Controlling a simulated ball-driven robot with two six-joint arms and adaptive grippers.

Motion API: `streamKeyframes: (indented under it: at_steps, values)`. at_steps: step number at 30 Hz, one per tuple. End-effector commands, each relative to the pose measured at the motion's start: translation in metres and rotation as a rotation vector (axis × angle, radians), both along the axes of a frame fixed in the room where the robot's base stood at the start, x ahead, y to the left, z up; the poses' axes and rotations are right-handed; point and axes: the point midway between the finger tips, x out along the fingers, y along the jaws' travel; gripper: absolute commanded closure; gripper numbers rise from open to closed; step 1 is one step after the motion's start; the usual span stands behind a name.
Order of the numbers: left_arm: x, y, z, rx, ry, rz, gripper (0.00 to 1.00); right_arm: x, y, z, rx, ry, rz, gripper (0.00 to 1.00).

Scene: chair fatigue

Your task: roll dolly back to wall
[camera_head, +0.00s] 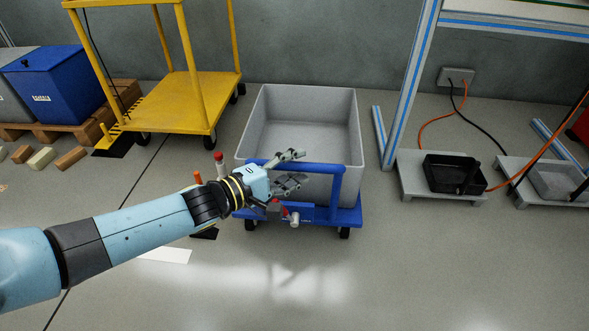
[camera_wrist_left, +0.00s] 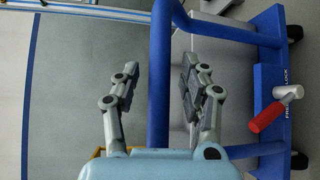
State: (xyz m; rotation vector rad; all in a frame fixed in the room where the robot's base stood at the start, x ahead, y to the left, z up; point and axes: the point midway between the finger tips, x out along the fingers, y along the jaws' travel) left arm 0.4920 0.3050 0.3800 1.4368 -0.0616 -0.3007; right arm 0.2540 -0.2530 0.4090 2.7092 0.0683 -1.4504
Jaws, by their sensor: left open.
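The dolly is a low blue cart (camera_head: 350,215) with black wheels, carrying a large grey tub (camera_head: 262,125). Its blue push bar (camera_head: 318,168) runs across the near side. My left gripper (camera_head: 300,167) is open at this bar; in the left wrist view the bar (camera_wrist_left: 159,100) passes between the spread fingers (camera_wrist_left: 160,72). I cannot tell whether either finger touches it. A lever with a red grip (camera_wrist_left: 268,117) sits on the dolly's blue plate, beside lettering that includes LOCK. The grey wall (camera_head: 300,50) stands behind the tub. My right gripper is not in view.
A yellow cart (camera_head: 185,100) stands left of the dolly. Farther left are a blue bin (camera_head: 65,85) and loose blocks (camera_head: 72,158). A workbench leg (camera_head: 410,80) and a grey platform with a black tray (camera_head: 455,172) stand right.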

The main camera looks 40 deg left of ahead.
Motion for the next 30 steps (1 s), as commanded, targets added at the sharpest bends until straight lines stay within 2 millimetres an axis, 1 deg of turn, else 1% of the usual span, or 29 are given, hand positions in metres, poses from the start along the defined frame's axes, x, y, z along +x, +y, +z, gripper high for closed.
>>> streamKeyframes:
  at_steps: [8,9,18,19,30]
  values:
    - [0.0023,-0.0005,0.0004,0.001,-0.001,0.0,0.56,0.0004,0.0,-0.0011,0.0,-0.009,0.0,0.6]
    - [0.0022,-0.0005,0.0004,0.001,-0.001,0.0,0.58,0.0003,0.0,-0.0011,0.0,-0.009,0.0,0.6]
    - [0.0019,-0.0003,0.0002,0.001,0.0,0.0,0.97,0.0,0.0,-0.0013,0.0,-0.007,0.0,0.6]
    - [0.002,-0.0003,0.0002,0.001,0.0,0.0,1.0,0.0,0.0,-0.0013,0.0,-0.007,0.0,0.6]
    - [0.0022,-0.0001,0.0008,0.0,-0.001,0.0,1.0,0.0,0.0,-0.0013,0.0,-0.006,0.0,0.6]
